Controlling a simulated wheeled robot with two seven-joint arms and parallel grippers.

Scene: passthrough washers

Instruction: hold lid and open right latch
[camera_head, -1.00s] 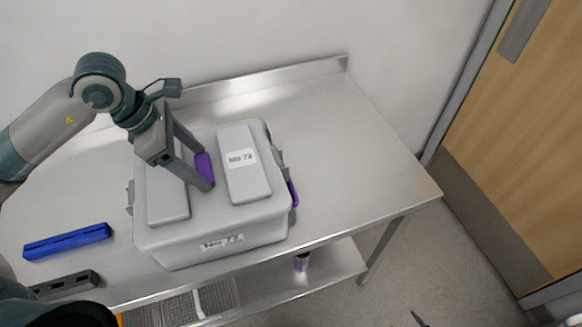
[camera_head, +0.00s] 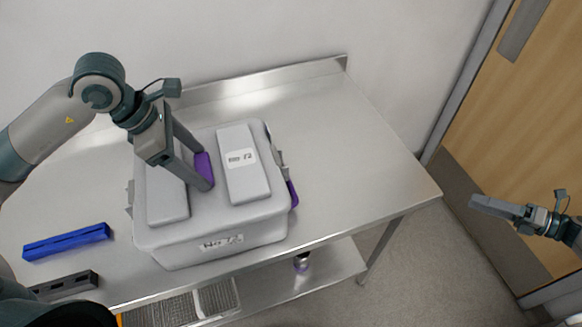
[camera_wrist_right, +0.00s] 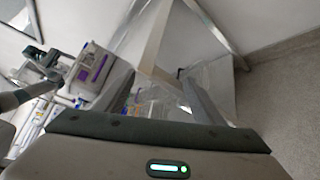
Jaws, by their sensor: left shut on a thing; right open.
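A grey box (camera_head: 210,250) with a grey lid (camera_head: 245,172) stands on the steel table. A purple handle (camera_head: 203,168) sits in the middle of the lid. My left gripper (camera_head: 207,184) is down at the lid with its fingers around the purple handle, shut on it. The right latch (camera_head: 291,192), with a purple part, is on the box's right side; nothing touches it. My right gripper (camera_head: 476,201) is off the table's right side, apart from the box. In the right wrist view its fingers (camera_wrist_right: 160,95) are spread and empty, and the box (camera_wrist_right: 92,70) shows at the left.
The steel table (camera_head: 345,170) is clear right of the box. A blue block (camera_head: 66,242) and a dark grey block (camera_head: 65,286) lie at its left. A small bottle (camera_head: 302,262) stands on the lower shelf. A wooden door (camera_head: 530,130) is at the right.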

